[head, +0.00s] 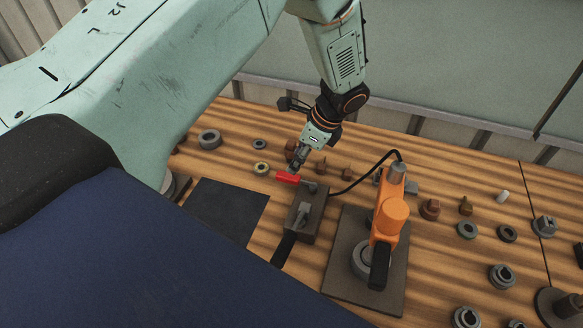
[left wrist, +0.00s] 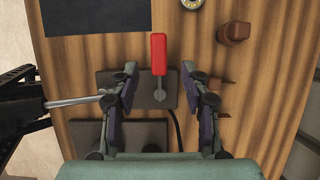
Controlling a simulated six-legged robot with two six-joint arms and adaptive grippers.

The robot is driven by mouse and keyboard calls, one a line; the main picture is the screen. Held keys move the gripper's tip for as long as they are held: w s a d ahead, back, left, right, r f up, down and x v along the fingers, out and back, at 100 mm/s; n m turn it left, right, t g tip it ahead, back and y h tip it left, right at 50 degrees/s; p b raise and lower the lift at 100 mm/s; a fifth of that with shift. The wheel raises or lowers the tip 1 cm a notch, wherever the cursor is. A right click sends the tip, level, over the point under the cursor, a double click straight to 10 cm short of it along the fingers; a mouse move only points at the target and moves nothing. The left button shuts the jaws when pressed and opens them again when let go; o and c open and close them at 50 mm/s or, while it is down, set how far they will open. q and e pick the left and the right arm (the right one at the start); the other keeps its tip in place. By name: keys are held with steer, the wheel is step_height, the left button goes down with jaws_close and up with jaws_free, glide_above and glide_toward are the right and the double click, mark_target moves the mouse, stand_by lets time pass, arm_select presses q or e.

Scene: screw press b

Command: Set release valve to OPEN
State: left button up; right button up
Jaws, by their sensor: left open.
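The release valve's red lever handle (head: 288,177) sticks out to the left from a grey block (head: 306,222) on the wooden bench. In the left wrist view the red handle (left wrist: 158,52) points up the picture, with its metal stem below it over a dark plate. My left gripper (head: 298,162) is just above the handle, pointing down. In the left wrist view its two fingers (left wrist: 165,75) are open, one on each side of the handle's lower end, with gaps on both sides. No valve marking is readable. My right gripper is not in view.
An orange press (head: 391,212) on a dark base plate (head: 338,277) stands right of the valve, with a black hose (head: 362,180) curving between them. Nuts, rings and small fittings lie scattered around, including a brown fitting (head: 430,209). A dark mat (head: 225,207) lies left.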

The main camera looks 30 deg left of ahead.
mark_target(287, 174)
arm_select(q)
steer(key=shift+s+a+f, duration=0.3)
steer(key=shift+s+f, duration=0.1)
steer(key=shift+f, duration=0.2)
steer(key=shift+s+a+f, duration=0.25)
steer(key=shift+s+f, duration=0.1)
steer(key=shift+f, duration=0.2)
steer(key=f, duration=0.1)
steer(key=w+f, duration=0.1)
steer(key=a+f, duration=0.1)
steer(key=f, duration=0.1)
steer(key=shift+w+a+f+p, duration=0.1)
steer(key=shift+w+p, duration=0.2)
steer(key=shift+s, duration=0.45)
steer(key=shift+s+r, duration=0.4)
steer(key=shift+c, duration=0.3)
steer(key=shift+w+f, duration=0.45)
steer(key=shift+w, duration=0.35)
steer(key=c, duration=0.6)
steer(key=shift+s+r, duration=0.3)
steer(key=shift+s, duration=0.15)
jaws_close()
steer(key=shift+w, duration=0.1)
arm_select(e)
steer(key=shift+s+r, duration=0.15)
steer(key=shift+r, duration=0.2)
